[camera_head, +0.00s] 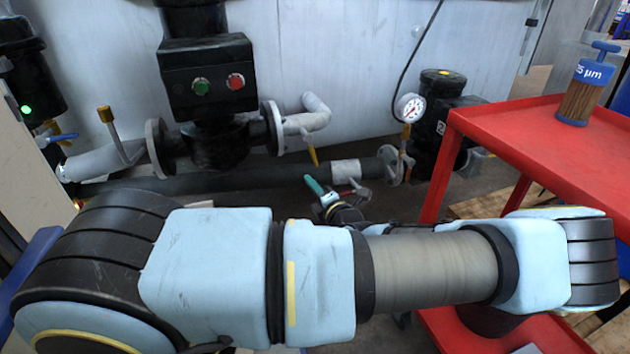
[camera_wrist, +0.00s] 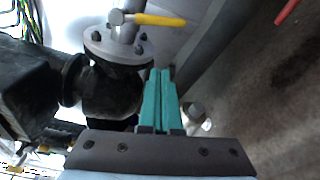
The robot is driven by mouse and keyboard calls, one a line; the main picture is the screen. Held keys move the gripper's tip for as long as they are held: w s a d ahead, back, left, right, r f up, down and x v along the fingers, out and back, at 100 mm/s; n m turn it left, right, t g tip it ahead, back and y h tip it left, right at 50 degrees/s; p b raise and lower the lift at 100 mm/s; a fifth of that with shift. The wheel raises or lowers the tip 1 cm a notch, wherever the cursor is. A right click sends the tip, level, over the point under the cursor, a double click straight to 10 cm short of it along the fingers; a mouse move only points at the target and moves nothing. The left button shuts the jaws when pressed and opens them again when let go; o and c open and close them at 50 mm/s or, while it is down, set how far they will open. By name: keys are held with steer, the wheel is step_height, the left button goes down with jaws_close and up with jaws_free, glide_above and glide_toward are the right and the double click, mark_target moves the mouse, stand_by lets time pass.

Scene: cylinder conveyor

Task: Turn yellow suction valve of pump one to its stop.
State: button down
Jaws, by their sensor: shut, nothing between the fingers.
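A yellow valve lever (camera_head: 313,156) hangs below the grey pipe to the right of the black pump (camera_head: 207,80) with green and red buttons. In the wrist view, a yellow lever (camera_wrist: 160,19) sticks out to the right from a fitting above a bolted flange (camera_wrist: 118,46). My gripper (camera_head: 309,180) has teal fingers, closed together and empty. In the wrist view, its fingertips (camera_wrist: 160,71) lie below the yellow lever, apart from it in the picture. I cannot tell the exact depth between them.
A red lever (camera_head: 348,192) sits right of my gripper. A pressure gauge (camera_head: 409,107) and another yellow handle (camera_head: 406,131) are farther right. A red cart (camera_head: 485,130) carries a blue-topped filter (camera_head: 585,88). A dark horizontal pipe (camera_head: 230,179) runs behind my gripper.

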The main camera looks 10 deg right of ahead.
mark_target(312, 151)
steer(key=w+d+b, duration=0.1)
steer(key=w, duration=0.7)
steer(key=shift+w+d+r+b, duration=0.2)
steer(key=shift+r+b, duration=0.1)
steer(key=shift+r, duration=0.05)
